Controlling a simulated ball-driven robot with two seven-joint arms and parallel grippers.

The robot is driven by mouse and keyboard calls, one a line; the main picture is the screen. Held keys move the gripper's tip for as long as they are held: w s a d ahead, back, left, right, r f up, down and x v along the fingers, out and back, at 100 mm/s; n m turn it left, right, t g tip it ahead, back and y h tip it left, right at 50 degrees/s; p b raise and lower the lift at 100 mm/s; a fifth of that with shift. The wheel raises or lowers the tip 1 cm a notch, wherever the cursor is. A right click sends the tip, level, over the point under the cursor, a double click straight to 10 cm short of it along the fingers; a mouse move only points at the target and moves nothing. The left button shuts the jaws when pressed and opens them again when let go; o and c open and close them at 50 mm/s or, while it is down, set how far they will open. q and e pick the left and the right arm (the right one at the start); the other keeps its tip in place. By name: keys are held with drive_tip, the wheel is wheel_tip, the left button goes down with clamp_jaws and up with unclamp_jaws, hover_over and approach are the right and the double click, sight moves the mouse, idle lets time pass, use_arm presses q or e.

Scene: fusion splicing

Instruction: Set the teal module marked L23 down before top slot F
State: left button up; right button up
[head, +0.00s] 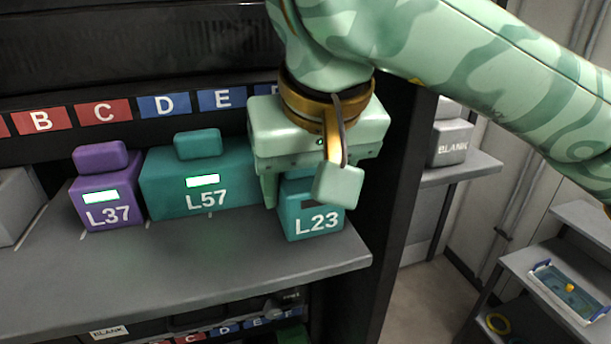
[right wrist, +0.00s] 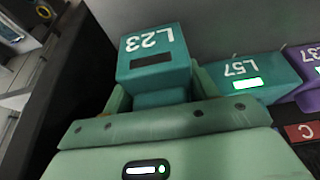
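The teal module L23 (head: 315,222) is at the front right of the grey shelf, below the hidden label of slot F. Its small screen is dark, and it shows upside down in the right wrist view (right wrist: 154,62). My right gripper (head: 305,193) is directly over it, with one finger on each side of its top handle. The palm and near finger hide much of the handle in the head view. I cannot tell whether the fingers press on it or whether its base touches the shelf. My left gripper is not in view.
The teal module L57 (head: 190,180), with a lit green screen, is close on the left. The purple module L37 (head: 105,203), also lit, stands beyond it. A dark upright (head: 392,190) borders the shelf on the right. The front shelf strip (head: 200,265) is bare.

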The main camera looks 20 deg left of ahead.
drive_tip(key=o, duration=0.3)
drive_tip(key=v, duration=1.2)
drive_tip(key=shift+r+b, duration=0.2)
drive_tip(key=shift+b, duration=0.1)
